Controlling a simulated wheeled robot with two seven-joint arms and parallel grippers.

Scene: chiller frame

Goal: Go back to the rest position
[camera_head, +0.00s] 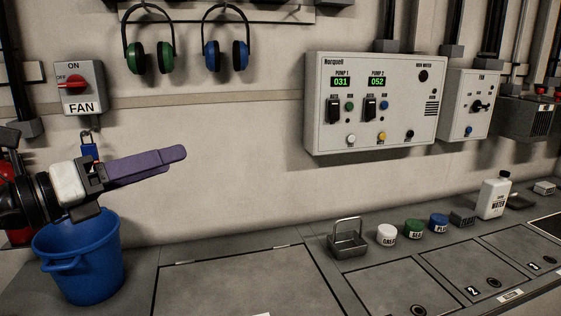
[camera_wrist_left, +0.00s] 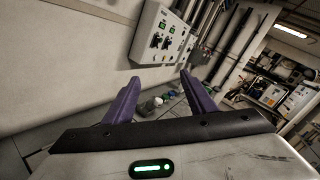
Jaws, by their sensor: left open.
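My left gripper (camera_head: 178,158) comes in from the left in the head view, above the blue bucket and away from the wall. Its purple fingers also show in the left wrist view (camera_wrist_left: 155,95), spread apart with nothing between them. The gripper is open and empty. Its fingers point right, and it touches nothing that I can see. My right gripper is in neither view.
A blue bucket (camera_head: 80,262) stands below my left arm. A red fan switch (camera_head: 77,84) and a pump panel (camera_head: 372,103) are on the wall. The counter's left middle (camera_head: 240,285) is clear.

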